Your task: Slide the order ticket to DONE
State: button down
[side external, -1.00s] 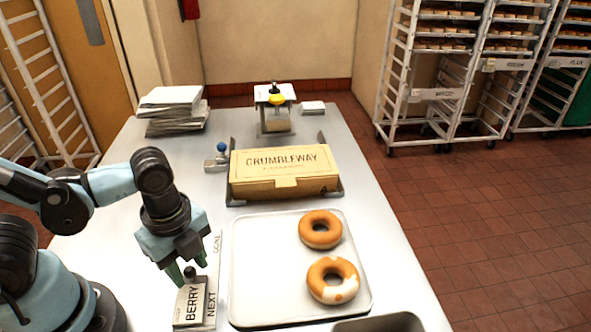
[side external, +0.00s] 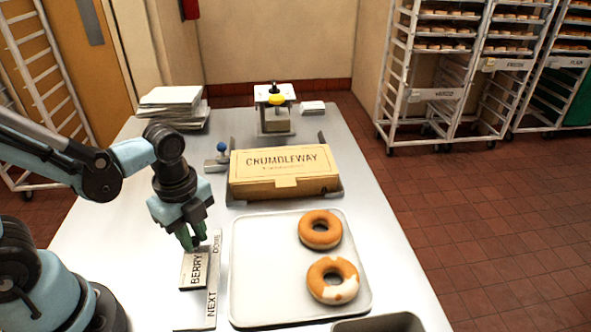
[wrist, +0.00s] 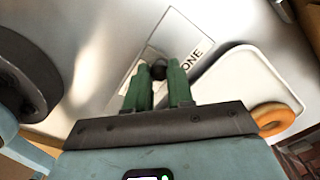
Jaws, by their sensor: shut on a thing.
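The order ticket (side external: 194,272), a small plate marked BERRY, sits on a pale rail (side external: 211,300) marked NEXT at its near end and DONE at its far end. The ticket is about midway along the rail. My gripper (side external: 190,248) is at the ticket's far end. In the wrist view the green fingers of my gripper (wrist: 162,75) are shut on the ticket's dark round knob (wrist: 158,68). The letters ONE show on the rail (wrist: 193,58) beyond the fingers. Most of the ticket is hidden in the wrist view.
A tray (side external: 260,300) with two donuts (side external: 320,229) lies just right of the rail. A closed CRUMBLEWAY box (side external: 283,172) stands behind it. A blue-knobbed fitting (side external: 218,158) is left of the box.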

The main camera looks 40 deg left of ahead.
jog(key=w+a, duration=0.3)
jog(key=shift+w+a, duration=0.25)
jog(key=shift+w, duration=0.05)
jog(key=c, duration=1)
grip_release()
jog(key=shift+o, duration=0.2)
jog(key=shift+s, duration=0.1)
jog(key=shift+r, duration=0.1)
notch_tip(320, 180, up, 12)
jog(key=n+t, duration=0.2)
jog(key=n, duration=0.4)
jog(key=w+d+f+n+t, duration=0.1)
jog(key=n+t, duration=0.1)
jog(key=n, duration=0.4)
jog(key=w+n+t, duration=0.1)
jog(key=n+t, duration=0.2)
jog(key=n, duration=0.3)
jog(key=shift+d+f, duration=0.15)
jog(key=shift+d, duration=0.1)
